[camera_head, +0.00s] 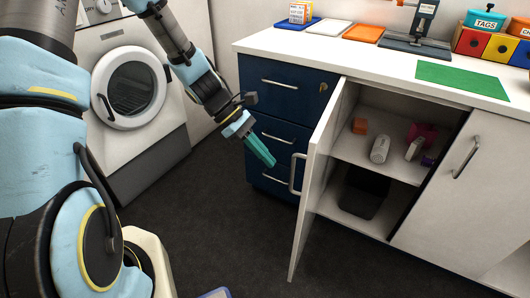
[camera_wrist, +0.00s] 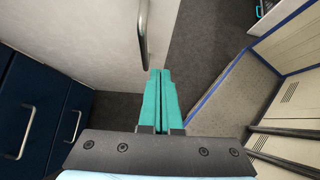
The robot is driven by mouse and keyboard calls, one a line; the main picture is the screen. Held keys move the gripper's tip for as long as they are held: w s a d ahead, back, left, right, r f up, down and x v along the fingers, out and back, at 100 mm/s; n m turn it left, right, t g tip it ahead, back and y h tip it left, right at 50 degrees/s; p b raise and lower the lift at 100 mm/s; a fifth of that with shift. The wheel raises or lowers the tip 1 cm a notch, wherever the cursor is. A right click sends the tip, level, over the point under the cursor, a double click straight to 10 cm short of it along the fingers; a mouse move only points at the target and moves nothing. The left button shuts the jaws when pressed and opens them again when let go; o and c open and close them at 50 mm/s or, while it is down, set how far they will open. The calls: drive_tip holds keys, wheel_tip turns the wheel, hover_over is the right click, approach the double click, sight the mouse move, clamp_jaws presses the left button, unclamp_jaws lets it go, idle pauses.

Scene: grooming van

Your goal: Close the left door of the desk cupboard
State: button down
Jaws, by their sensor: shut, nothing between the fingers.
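The desk cupboard's left door (camera_head: 312,190) is white and stands wide open, swung out toward me in the head view. Its bar handle (camera_head: 296,174) is on the face turned to the left. My gripper (camera_head: 262,153) has teal fingers that are shut and empty, left of the door and its handle. In the wrist view the fingers (camera_wrist: 163,85) point forward, with the door's outer face (camera_wrist: 90,40) and handle (camera_wrist: 142,35) just ahead. I cannot tell whether the fingertips touch the door.
The open cupboard shelf (camera_head: 350,150) holds several small items, with a dark bin (camera_head: 363,192) below. The right door (camera_head: 450,190) is closed. Blue drawers (camera_head: 283,95) stand left of the opening, and a washing machine (camera_head: 128,90) farther left. The dark floor (camera_head: 220,220) before the door is clear.

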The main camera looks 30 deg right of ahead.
sight(293, 176)
drive_tip(key=shift+s+d+f+p, duration=0.1)
drive_tip(key=shift+s+d+f, duration=0.5)
drive_tip(key=shift+s+d, duration=0.3)
drive_tip(key=shift+s+d+f+p, duration=0.1)
drive_tip(key=shift+s+d+f, duration=0.55)
drive_tip(key=shift+s, duration=0.4)
drive_tip(key=shift+s+d+f+p, duration=0.1)
drive_tip(key=shift+s+d+f, duration=0.5)
drive_tip(key=shift+s+d, duration=0.3)
drive_tip(key=shift+s, duration=0.1)
